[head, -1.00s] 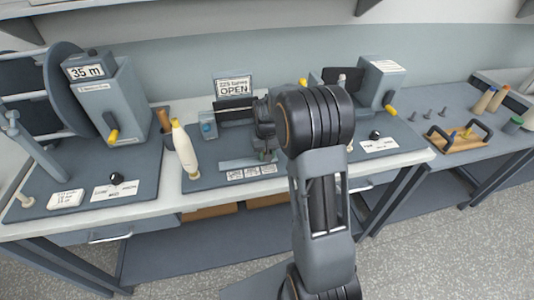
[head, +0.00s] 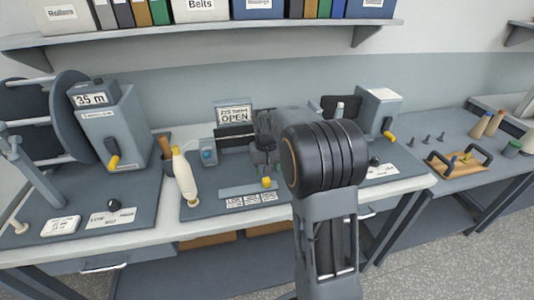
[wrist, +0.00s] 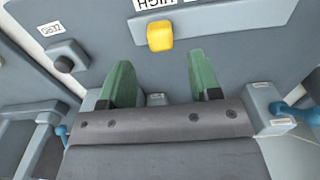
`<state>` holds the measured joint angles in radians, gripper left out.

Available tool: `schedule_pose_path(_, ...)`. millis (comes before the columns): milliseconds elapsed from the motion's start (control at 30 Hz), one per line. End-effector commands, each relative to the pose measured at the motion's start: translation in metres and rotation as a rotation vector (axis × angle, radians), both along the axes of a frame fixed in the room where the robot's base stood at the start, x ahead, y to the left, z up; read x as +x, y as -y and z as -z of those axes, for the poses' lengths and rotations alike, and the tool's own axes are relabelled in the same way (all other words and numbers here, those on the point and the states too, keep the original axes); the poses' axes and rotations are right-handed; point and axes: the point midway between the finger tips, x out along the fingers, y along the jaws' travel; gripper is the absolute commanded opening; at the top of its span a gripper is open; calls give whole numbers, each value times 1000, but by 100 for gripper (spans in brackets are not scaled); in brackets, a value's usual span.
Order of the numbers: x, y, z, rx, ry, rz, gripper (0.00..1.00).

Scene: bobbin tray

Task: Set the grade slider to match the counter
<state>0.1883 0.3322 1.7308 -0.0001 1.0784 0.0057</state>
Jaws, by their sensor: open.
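The counter (head: 90,100) on the left machine reads 35 m. The grade slider's pale track (head: 232,191) lies on the middle mat. Its yellow knob (head: 266,183) is toward the right end, above the rightmost of three cards whose print is too small to read. The wrist view shows a yellow block, apparently this knob (wrist: 159,36), beside a partly cut-off upside-down label ending in HIGH. My gripper (head: 263,154) is above and behind the slider, partly hidden by my wrist. Its green fingers (wrist: 160,75) are open, empty and apart from the knob.
A cream cone-shaped bobbin (head: 184,177) stands left of the slider, near a small blue device (head: 208,152). An OPEN sign (head: 234,116) stands behind. A wooden tray with black handles (head: 455,163) sits on the right bench.

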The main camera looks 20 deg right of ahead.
Motion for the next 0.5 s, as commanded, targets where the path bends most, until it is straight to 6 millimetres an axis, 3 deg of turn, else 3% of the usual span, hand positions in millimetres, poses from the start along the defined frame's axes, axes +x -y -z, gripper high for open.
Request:
schedule_pose_path(200,1,0,-42,-1,4,0,57)
schedule_pose_path(500,0,0,-73,0,1,0,57)
